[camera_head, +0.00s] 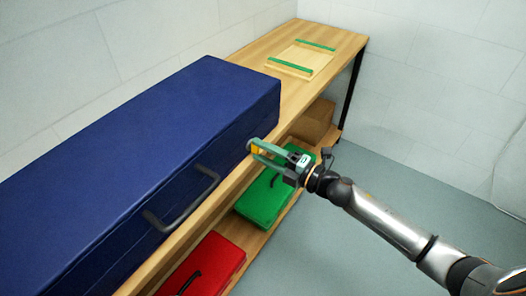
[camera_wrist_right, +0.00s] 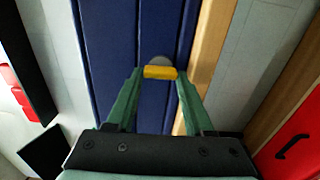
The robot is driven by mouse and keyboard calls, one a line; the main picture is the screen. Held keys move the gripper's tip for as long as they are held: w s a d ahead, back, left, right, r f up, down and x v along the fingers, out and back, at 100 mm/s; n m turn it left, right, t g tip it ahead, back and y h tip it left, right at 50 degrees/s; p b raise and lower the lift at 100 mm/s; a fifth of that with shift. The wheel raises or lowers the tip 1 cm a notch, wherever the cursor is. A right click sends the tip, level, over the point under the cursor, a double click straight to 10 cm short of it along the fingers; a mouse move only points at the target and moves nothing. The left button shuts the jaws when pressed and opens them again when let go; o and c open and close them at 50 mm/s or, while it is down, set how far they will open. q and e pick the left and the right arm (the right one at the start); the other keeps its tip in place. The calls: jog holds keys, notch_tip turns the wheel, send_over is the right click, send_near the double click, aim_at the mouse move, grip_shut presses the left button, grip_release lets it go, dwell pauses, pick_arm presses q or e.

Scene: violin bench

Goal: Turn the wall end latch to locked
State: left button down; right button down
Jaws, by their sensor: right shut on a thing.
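A long dark blue case (camera_head: 140,130) lies closed on the wooden bench, with a grey carry handle (camera_head: 185,200) on its front side. The yellow latch (camera_head: 256,146) is on the front side near the case's far right end. In the right wrist view the yellow latch (camera_wrist_right: 160,72) lies crosswise between the fingertips, with a round grey base behind it against the blue case (camera_wrist_right: 118,60). My right gripper (camera_head: 254,149), with green fingers, is shut on the latch; it also shows in the wrist view (camera_wrist_right: 159,76). My left gripper is not in view. The fingers partly hide the latch in the head view.
The wooden bench (camera_head: 330,38) carries a light board with two green strips (camera_head: 302,58) at its far end. On the shelf below are a green case (camera_head: 262,200), a red case (camera_head: 215,262) and a brown box (camera_head: 314,122). The floor at right is clear.

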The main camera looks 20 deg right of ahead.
jog(key=shift+c, duration=1.4)
grip_release()
jog(key=shift+f, duration=0.1)
